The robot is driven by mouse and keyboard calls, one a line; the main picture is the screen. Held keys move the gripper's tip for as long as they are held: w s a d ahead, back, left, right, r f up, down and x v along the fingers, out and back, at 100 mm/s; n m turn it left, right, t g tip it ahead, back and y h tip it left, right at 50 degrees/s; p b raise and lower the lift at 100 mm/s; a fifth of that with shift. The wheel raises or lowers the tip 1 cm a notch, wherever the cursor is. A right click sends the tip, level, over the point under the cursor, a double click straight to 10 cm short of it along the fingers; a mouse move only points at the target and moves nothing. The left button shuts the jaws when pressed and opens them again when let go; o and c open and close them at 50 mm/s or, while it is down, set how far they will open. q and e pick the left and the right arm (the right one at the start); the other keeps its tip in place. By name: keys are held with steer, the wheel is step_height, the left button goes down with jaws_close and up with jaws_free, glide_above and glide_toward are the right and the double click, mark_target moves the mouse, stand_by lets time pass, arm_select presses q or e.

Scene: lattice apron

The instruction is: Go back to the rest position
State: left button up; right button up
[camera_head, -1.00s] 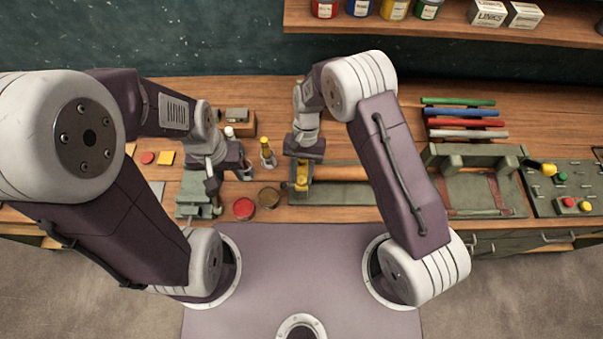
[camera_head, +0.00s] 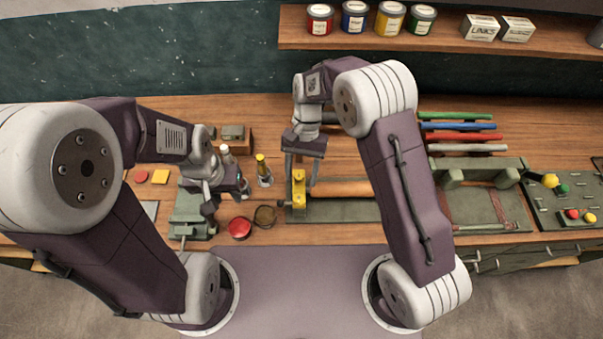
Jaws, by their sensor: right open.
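My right gripper (camera_head: 301,178) points down at the near middle of the bench, above a yellow block (camera_head: 299,194) on a green fixture that carries a wooden rod. Its two fingers are apart, one to each side of the block's top; I cannot tell whether they touch it. My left gripper (camera_head: 226,199) is low over the left part of the bench, next to a green vise-like fixture (camera_head: 187,217). Its fingers are partly hidden by its own wrist, and I cannot tell whether they hold anything.
A bottle with a yellow top (camera_head: 262,168), a red tin (camera_head: 240,228) and a dark ring-shaped dish (camera_head: 265,216) stand close to the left gripper. Coloured rods (camera_head: 460,126), a green frame (camera_head: 490,165) and a button panel (camera_head: 572,205) lie right. A shelf (camera_head: 440,40) hangs behind.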

steer(key=v, duration=0.2)
steer(key=shift+w+r, duration=0.15)
steer(key=shift+r, duration=0.2)
